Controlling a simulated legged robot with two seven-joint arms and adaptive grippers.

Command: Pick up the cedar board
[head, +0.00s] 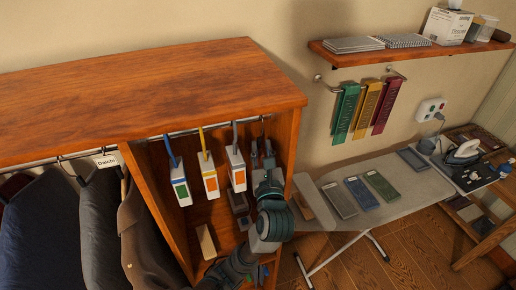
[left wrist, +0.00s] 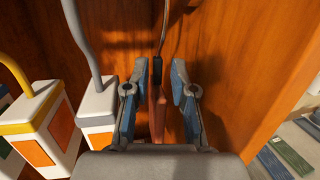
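A reddish-brown wooden piece (left wrist: 157,112), which looks like the cedar board, hangs edge-on from a thin hook with a black end, in the wardrobe compartment. My left gripper (left wrist: 160,78) is open, with one finger on each side of it and gaps showing between. In the head view my left gripper (head: 267,172) reaches up into the right end of the compartment, below a hook, and hides the board there. My right gripper is not in view.
White boxes with orange or green panels (head: 237,170) hang just left of my gripper. The wardrobe's right side wall (head: 290,150) is close on the right. A pale block (head: 206,242) stands lower in the compartment. An ironing board (head: 408,190) carries several flat pieces.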

